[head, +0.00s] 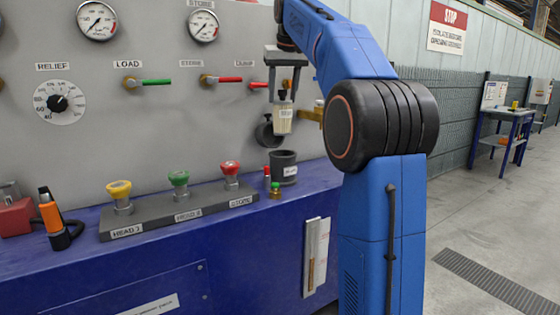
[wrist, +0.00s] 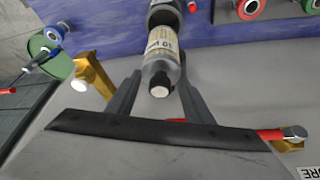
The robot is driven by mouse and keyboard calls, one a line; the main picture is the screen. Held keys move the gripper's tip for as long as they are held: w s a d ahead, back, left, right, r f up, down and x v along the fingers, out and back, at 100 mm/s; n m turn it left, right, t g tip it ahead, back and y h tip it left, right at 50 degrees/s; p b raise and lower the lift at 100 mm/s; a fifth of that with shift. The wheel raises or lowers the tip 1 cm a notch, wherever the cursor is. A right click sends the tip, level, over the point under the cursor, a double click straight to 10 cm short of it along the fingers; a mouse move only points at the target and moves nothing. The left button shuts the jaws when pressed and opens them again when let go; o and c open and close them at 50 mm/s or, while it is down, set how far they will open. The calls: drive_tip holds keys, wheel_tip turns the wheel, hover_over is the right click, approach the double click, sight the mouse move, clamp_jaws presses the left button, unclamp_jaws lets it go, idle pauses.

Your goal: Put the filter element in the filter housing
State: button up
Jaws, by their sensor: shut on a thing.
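The filter element (head: 283,121) is a pale cylinder with a label and a dark top. It hangs upright from my gripper (head: 283,95), which is shut on its top end. In the wrist view the element (wrist: 160,58) sits between the two fingers of my gripper (wrist: 160,92). A dark, labelled cup, which looks like the filter housing (head: 284,169), stands on the blue bench below the element, with a gap between them in the head view. In the wrist view the dark housing (wrist: 163,13) shows just beyond the element's far end. The inside of the housing is hidden.
A dark round part (head: 267,132) and a brass fitting (head: 311,116) are on the panel beside the element. A small red-and-green item (head: 274,189) stands left of the housing. The button block (head: 180,209) lies farther left. Valve levers (head: 222,79) project above.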

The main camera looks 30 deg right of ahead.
sight(285, 123)
wheel_tip(285, 123, down, 16)
drive_tip(key=shift+f, duration=0.2)
idle(0.4)
drive_tip(key=shift+f, duration=0.15)
drive_tip(key=o, duration=1.6)
drive_tip(key=shift+c, duration=0.2)
drive_tip(key=v, duration=1.2)
drive_tip(key=shift+s, duration=0.1)
